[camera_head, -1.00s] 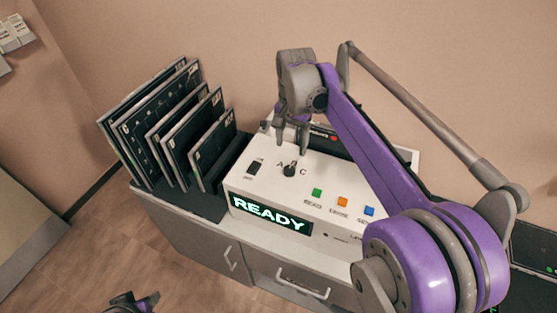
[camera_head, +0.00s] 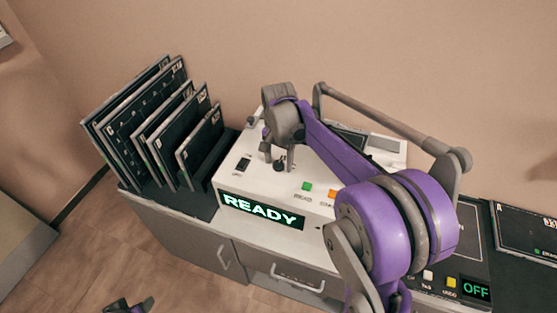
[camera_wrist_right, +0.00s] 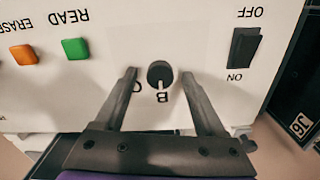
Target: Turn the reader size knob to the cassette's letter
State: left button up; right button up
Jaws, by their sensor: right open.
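The size knob (camera_head: 280,165) is a small dark knob on top of the white reader (camera_head: 258,185), whose screen reads READY. In the right wrist view the knob (camera_wrist_right: 160,72) has a white pointer line towards the letter B (camera_wrist_right: 162,97); a C beside it is partly hidden by a finger. My right gripper (camera_head: 279,155) is open over the knob. In the wrist view its fingers stand on either side of the knob, with gaps. Dark cassettes (camera_head: 150,110) stand upright in a rack at the left; their letters are too small to read surely. My left gripper (camera_head: 130,306) shows only partly at the bottom edge.
A dark rocker switch (camera_wrist_right: 244,47) lies to one side of the knob, the green READ button (camera_wrist_right: 75,48) and orange ERASE button (camera_wrist_right: 24,54) to the other. Dark equipment with an OFF display (camera_head: 476,291) stands at the right. The wall is close behind.

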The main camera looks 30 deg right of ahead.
grip_shut()
dwell(0.3)
jog(key=shift+n, duration=0.3)
jog(key=n+b, duration=0.1)
jog(key=n, duration=1)
dwell(0.3)
jog(key=shift+n, duration=0.4)
grip_release()
